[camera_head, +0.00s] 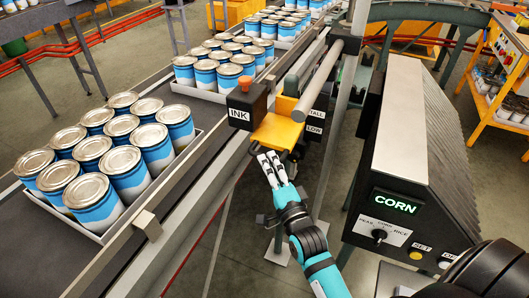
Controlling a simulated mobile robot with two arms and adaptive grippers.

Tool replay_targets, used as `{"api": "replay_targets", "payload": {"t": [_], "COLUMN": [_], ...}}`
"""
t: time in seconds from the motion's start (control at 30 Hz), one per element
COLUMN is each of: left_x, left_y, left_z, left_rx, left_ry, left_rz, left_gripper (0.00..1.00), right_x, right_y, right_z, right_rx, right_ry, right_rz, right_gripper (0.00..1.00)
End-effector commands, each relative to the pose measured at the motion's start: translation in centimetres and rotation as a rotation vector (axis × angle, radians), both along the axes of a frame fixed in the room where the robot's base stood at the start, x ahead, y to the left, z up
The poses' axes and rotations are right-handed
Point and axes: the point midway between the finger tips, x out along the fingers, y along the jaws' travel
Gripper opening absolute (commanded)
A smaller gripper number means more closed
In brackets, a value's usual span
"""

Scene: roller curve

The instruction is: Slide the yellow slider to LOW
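The yellow slider (278,131) is a blocky yellow piece on a rail beside the conveyor, near the middle of the camera_head view. To its right are the black labels TALL (318,113) and LOW (314,129); the slider sits about level with LOW. My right gripper (270,161) reaches up from below with its pale fingers close together. Its fingertips are at the near edge of the slider; whether they touch it I cannot tell. Nothing shows between the fingers. My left gripper is not in view.
A conveyor (40,250) on the left carries trays of blue and white cans (125,172). An orange knob (245,83) tops a box labelled INK (239,115). A dark control panel with a green CORN display (395,206) stands on the right.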

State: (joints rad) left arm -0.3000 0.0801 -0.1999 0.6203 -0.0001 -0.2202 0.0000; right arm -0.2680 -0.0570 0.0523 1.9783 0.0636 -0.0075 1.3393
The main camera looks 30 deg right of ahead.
Motion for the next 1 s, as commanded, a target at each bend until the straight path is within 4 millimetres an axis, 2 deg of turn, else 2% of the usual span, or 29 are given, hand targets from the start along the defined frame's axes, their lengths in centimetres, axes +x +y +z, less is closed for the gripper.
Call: {"api": "replay_targets", "payload": {"t": [0.1,0.23,0.6,0.9,1.0], "left_x": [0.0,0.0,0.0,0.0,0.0], "left_y": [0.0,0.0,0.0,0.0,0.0], "left_z": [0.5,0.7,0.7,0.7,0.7], "left_rx": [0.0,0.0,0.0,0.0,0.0], "left_ry": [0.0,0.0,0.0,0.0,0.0], "left_rz": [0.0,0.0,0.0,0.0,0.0], "left_gripper": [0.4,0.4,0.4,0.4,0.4], "right_x": [1.9,3.1,3.5,3.5,3.5], "right_y": [-0.1,-0.2,-0.3,-0.3,-0.3], "right_z": [0.5,0.5,0.5,0.4,0.4], "right_rx": [0.001,0.0,0.0,0.0,-0.001], "right_ry": [-0.002,-0.001,0.0,0.0,0.001], "right_rz": [-0.001,0.0,0.0,0.0,0.0], "right_gripper": [0.38,0.38,0.38,0.0,0.0]}}
